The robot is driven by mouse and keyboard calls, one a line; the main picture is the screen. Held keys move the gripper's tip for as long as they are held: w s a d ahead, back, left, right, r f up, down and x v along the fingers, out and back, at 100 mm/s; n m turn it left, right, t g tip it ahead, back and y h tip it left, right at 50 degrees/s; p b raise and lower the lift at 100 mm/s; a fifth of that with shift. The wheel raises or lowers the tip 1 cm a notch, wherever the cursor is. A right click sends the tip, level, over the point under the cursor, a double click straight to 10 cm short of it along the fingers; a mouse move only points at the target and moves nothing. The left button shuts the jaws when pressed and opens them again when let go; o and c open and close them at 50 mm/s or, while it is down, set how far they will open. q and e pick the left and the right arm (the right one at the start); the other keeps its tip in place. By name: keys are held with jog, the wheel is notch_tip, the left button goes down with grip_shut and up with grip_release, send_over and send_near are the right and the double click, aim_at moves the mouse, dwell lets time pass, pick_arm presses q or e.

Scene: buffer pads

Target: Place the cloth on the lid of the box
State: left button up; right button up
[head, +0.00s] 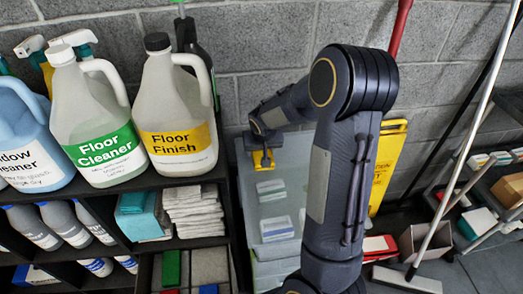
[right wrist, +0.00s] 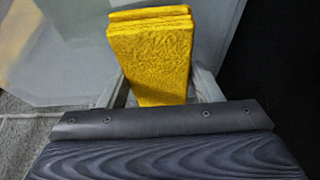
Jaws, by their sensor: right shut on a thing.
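A folded yellow cloth (right wrist: 152,55) is clamped between the fingers of my right gripper (right wrist: 165,88) in the right wrist view. In the head view the yellow cloth (head: 263,159) shows small at the end of my right arm, over the far part of the box lid. The translucent grey box (head: 262,205) stands on the floor beside the shelf, and its pale lid (right wrist: 70,70) shows under the cloth in the wrist view. I cannot tell whether the cloth touches the lid. My left gripper is not in view.
A black shelf (head: 160,182) on the left holds large jugs, spray bottles and stacked cloths. A yellow floor sign (head: 388,165) stands behind my right arm. A mop or broom (head: 420,280) and boxes are at the right. A grey block wall closes the back.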

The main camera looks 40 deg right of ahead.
jog(key=shift+f, duration=0.2)
jog(key=o, duration=0.5)
jog(key=shift+f, duration=0.1)
jog(key=o, duration=0.5)
jog(key=shift+c, duration=0.2)
